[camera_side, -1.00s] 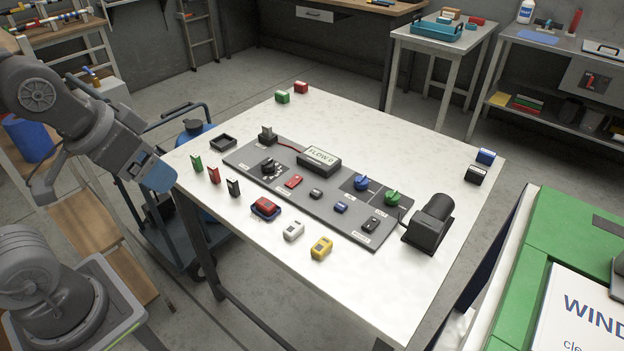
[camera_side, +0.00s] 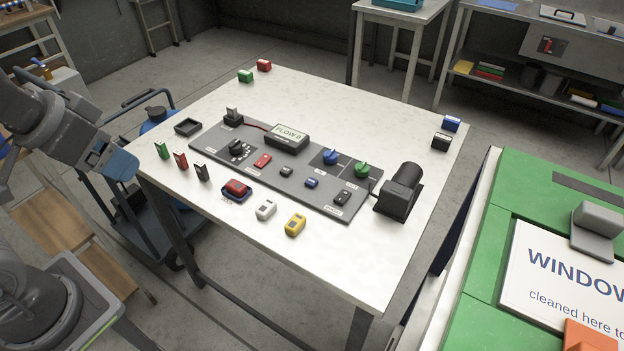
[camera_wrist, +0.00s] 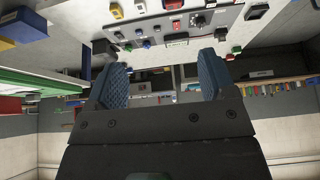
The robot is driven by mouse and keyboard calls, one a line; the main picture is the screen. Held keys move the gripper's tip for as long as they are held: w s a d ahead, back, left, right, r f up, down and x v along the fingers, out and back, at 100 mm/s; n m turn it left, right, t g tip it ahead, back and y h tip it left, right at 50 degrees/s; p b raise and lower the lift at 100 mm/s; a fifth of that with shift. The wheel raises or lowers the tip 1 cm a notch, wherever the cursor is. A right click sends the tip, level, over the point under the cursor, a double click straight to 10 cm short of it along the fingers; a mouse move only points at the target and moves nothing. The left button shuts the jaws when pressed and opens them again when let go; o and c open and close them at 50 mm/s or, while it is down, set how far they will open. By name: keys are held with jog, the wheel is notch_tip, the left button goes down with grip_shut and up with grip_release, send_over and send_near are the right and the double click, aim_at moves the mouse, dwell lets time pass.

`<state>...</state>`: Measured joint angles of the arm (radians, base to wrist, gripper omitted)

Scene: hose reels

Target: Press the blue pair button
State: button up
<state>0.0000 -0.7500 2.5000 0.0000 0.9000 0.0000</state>
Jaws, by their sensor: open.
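The blue button (camera_side: 311,183) is small and sits on the dark grey panel (camera_side: 268,178) on the white table, between a small grey button (camera_side: 286,171) and a black switch (camera_side: 342,198). The blue button also shows in the wrist view (camera_wrist: 139,32). A round blue knob (camera_side: 330,157) stands behind it on the same panel. My gripper (camera_side: 122,166) is in the air off the table's left edge, well apart from the panel. In the wrist view its two blue fingers (camera_wrist: 162,68) are spread with nothing between them.
On the panel are a red button (camera_side: 262,160), a black dial (camera_side: 236,147), a green knob (camera_side: 362,170) and a FLOW display (camera_side: 287,138). Small coloured blocks stand along the table's near-left side. A black device (camera_side: 400,190) stands at the panel's right end.

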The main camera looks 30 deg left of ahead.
grip_shut()
dwell(0.5)
dwell(1.0)
